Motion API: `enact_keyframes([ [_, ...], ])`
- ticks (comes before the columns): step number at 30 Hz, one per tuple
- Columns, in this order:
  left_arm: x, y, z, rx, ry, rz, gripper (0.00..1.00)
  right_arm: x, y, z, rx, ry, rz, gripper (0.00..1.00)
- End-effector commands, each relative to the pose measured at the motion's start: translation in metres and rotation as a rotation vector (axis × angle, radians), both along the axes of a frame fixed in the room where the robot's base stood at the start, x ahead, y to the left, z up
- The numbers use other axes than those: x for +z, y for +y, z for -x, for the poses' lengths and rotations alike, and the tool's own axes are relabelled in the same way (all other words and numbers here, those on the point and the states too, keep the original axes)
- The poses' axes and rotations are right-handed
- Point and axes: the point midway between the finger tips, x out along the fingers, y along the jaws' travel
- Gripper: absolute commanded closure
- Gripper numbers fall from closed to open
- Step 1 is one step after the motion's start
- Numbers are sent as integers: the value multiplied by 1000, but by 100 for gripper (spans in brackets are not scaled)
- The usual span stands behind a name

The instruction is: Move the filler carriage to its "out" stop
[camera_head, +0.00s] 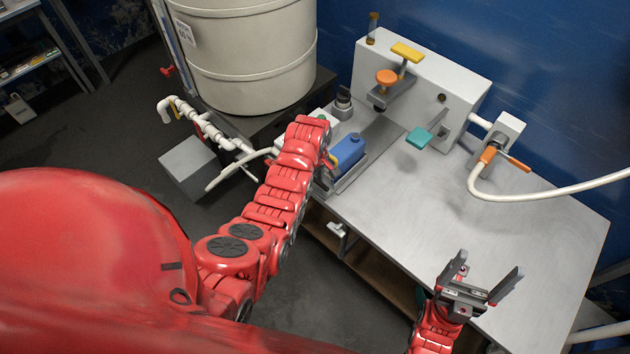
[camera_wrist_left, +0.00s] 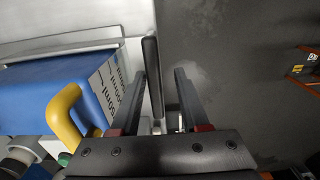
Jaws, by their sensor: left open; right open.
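The filler carriage seems to be the grey tray (camera_head: 351,182) at the left of the white bench machine, bearing a blue container (camera_head: 348,149). In the left wrist view the blue container (camera_wrist_left: 40,92) shows a yellow handle (camera_wrist_left: 66,112) and a printed label. My left gripper (camera_wrist_left: 160,78) is open beside it, with a dark upright bar (camera_wrist_left: 151,75) between its fingers; I cannot tell whether they touch it. In the head view my left arm hides most of that gripper. My right gripper (camera_head: 489,268) is open and empty over the bench's front edge.
The white machine (camera_head: 425,85) carries an orange knob (camera_head: 387,77), a yellow lever (camera_head: 407,52) and a teal paddle (camera_head: 419,138). A valve with a white hose (camera_head: 545,193) is at right. A large tank (camera_head: 245,60) stands behind. The bench's right part (camera_head: 520,230) is clear.

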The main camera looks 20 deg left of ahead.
Motion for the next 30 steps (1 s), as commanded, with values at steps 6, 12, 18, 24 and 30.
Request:
enact_keyframes([
  [6, 5, 0, -1, -1, -3, 0, 55, -4, 0, 0, 0, 0, 0, 10],
  [12, 29, 0, -2, 0, -9, -1, 55, -13, 0, 0, 0, 0, 0, 10],
  [18, 78, 0, -2, 0, -6, 0, 55, -6, 0, 0, 0, 1, 0, 10],
  [24, 121, 1, 0, 1, 0, 0, 55, 35, 0, 0, 0, 0, 0, 10],
  [30, 155, 1, 0, 1, 0, 0, 55, 70, 0, 0, 0, 0, 0, 10],
])
